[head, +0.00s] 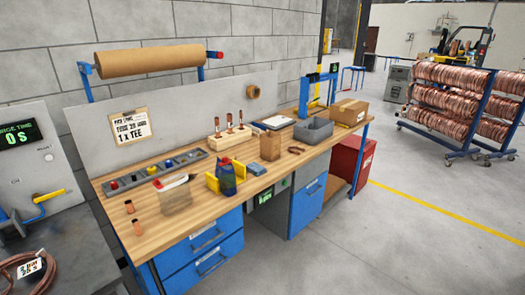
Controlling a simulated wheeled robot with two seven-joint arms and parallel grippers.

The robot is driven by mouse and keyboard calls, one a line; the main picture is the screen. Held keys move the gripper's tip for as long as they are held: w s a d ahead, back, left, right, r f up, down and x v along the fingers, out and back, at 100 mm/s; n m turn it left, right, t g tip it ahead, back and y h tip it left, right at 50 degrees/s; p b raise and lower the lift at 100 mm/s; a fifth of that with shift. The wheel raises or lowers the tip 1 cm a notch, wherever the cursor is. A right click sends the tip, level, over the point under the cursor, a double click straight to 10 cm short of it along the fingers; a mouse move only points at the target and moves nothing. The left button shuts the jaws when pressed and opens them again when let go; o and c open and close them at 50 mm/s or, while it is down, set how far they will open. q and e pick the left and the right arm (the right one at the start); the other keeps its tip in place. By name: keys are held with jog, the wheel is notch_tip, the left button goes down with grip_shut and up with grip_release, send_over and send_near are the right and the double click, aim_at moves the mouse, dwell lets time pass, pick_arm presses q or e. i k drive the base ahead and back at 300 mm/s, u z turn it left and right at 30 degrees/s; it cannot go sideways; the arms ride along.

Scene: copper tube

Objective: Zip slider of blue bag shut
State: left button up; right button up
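The blue bag (227,180) stands upright on the wooden workbench (190,226), near its front edge. Yellow pieces (211,182) show on both sides of it, seemingly parts of a holder. Its top edge and zip slider are too small to make out, so I cannot tell whether it is open or shut. Neither of my grippers is in view.
A translucent container with a red-and-white top (175,194) stands left of the bag. Behind is a grey divided tray (150,175). A brown paper bag (270,146) and small blue item (257,169) are to the right. Copper fittings (130,207) lie front left.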

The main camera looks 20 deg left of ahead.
aim_at(225, 161)
jog(key=z, duration=0.1)
jog(key=i, duration=0.85)
jog(key=u, duration=0.7)
jog(key=i, duration=0.65)
jog(key=u, duration=0.45)
